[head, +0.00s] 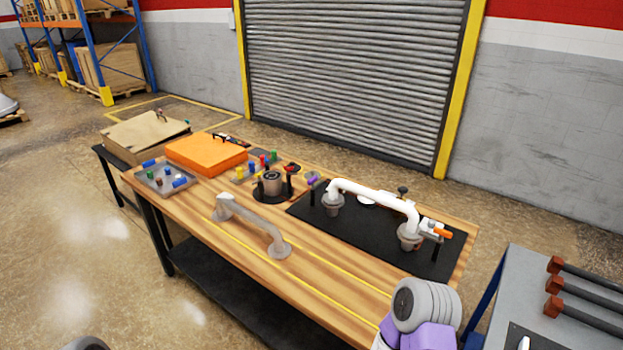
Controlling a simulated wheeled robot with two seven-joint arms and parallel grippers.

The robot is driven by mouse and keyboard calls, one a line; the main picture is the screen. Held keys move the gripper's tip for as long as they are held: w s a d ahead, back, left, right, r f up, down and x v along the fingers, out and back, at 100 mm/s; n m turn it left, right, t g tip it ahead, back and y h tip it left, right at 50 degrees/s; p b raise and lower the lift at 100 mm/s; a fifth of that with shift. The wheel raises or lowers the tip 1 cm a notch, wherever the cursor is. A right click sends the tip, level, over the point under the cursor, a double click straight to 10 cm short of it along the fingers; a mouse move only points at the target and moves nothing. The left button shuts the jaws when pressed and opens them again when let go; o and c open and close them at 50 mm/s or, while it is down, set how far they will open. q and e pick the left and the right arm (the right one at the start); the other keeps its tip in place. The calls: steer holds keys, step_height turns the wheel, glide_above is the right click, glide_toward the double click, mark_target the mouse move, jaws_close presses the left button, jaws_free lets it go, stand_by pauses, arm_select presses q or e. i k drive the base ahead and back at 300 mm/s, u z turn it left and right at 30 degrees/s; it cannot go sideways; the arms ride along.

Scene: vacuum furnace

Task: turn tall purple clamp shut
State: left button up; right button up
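A small purple handle (312,181), which looks like the purple clamp, is near the left end of the white pipe (375,193) on the wooden table. It sits atop or beside a dark upright at the left edge of the black mat (375,232). It is too small to tell whether the clamp is open or shut. Neither gripper shows.
An orange-handled clamp (440,232) is at the pipe's right end. A grey pipe (252,225) lies at the table's front. A dark round fixture (272,187), an orange block (206,153) and a parts tray (166,179) stand further left. A grey cart (560,300) is at the right.

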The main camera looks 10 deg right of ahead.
mark_target(312, 182)
steer(key=z, duration=0.1)
steer(key=k, duration=0.35)
steer(key=u, duration=1.4)
steer(key=i, duration=1.65)
steer(key=z, duration=0.75)
